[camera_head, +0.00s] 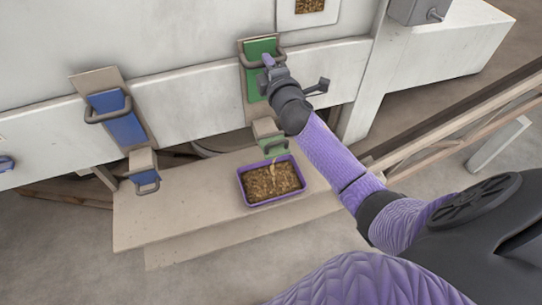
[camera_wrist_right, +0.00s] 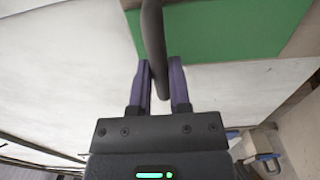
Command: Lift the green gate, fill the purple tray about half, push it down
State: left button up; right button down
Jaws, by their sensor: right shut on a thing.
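The green gate (camera_head: 260,47) is on the white wall, with a dark bar handle (camera_wrist_right: 152,35) across it. My right gripper (camera_head: 268,64) is shut on this handle, which passes between its fingers in the wrist view (camera_wrist_right: 163,85). Below the gate is a spout with a green front (camera_head: 273,148). The purple tray (camera_head: 273,203) stands on the beige shelf under that spout. Brown pellets (camera_head: 268,183) cover the tray's floor, and a thin stream of pellets falls into it. Their exact depth is hard to tell. My left gripper is out of view.
A blue gate (camera_head: 121,127) with a dark handle and a blue-fronted spout (camera_head: 145,180) are to the left. The beige shelf (camera_head: 180,225) is clear left of the tray. A wooden rail (camera_head: 455,120) runs along the right.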

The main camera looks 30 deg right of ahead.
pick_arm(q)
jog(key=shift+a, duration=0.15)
pick_arm(e)
notch_tip(320, 180, down, 5)
jog(key=b, duration=0.4)
jog(key=shift+r, duration=0.15)
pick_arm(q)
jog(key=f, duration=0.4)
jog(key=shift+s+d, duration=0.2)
pick_arm(e)
jog(key=shift+c, duration=2)
grip_release()
jog(key=shift+r, duration=0.15)
pick_arm(q)
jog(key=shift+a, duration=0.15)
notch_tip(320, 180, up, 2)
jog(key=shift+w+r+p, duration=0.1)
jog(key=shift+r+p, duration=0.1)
jog(key=shift+p, duration=1)
pick_arm(e)
jog(key=v, duration=0.7)
